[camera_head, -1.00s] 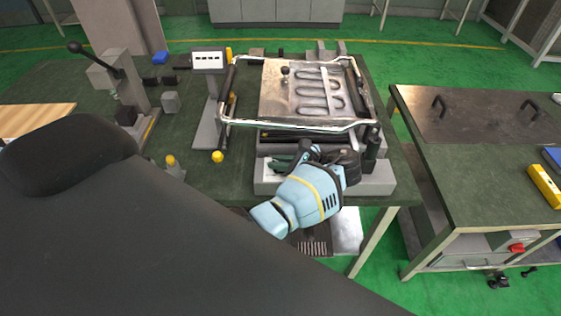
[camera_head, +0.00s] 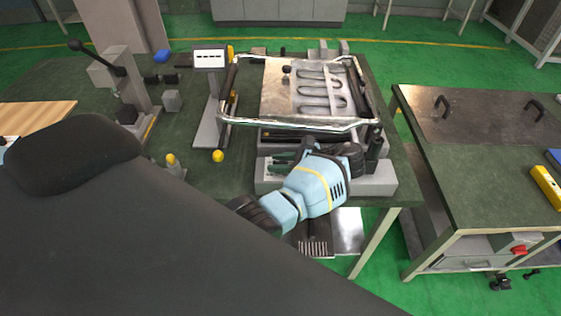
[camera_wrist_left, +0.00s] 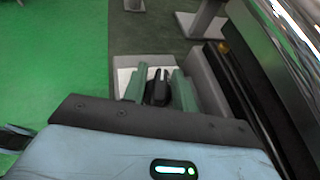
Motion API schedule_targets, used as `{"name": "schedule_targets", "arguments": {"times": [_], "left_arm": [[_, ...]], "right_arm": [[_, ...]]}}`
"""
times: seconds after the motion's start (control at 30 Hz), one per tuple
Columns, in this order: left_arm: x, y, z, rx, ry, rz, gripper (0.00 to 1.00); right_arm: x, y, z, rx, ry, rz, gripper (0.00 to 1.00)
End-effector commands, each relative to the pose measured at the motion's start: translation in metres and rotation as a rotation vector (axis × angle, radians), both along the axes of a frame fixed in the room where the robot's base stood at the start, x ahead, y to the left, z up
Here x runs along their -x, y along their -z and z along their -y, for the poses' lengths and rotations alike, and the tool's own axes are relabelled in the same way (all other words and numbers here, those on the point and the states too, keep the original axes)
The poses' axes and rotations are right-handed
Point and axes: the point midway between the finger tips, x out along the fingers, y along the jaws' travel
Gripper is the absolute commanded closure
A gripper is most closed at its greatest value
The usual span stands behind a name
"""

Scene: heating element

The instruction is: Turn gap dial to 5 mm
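My left gripper (camera_head: 284,161) is at the near side of the heating element machine (camera_head: 280,92), low over its grey front base (camera_head: 376,180). In the left wrist view its two green fingers (camera_wrist_left: 158,88) stand apart, one on each side of a small black knob, which looks like the gap dial (camera_wrist_left: 157,88). The knob sits in front of a white panel (camera_wrist_left: 125,78). I cannot tell whether the fingers press on it. Any scale marks are too small to read. In the head view the gripper hides the dial. My right gripper is not in view.
A metal bar frame (camera_head: 300,125) lies just behind the gripper. A display on a stand (camera_head: 209,58) and a yellow knob (camera_head: 218,156) are to the left. A lever press (camera_head: 128,85) stands further left. A second table (camera_head: 470,180) is at right.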

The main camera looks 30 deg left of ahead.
Motion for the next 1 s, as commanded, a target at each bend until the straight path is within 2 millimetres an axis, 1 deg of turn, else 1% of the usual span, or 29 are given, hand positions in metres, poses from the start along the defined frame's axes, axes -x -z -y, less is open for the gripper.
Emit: {"name": "schedule_targets", "arguments": {"times": [0.37,0.47,0.73,0.9,1.0], "left_arm": [[-0.001,-0.002,0.003,0.0,0.001,0.002,0.65],[-0.004,-0.006,0.012,0.001,0.002,0.002,0.65],[-0.013,-0.023,0.051,0.003,0.004,0.002,0.65],[-0.016,-0.028,0.064,0.0,0.0,0.0,0.65],[-0.017,-0.03,0.069,0.0,0.001,0.001,0.65]], "right_arm": [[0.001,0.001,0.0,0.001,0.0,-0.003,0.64],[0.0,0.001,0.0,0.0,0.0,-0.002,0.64],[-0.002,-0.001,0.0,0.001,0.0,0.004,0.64],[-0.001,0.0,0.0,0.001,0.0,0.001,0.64],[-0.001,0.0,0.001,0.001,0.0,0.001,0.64]]}}
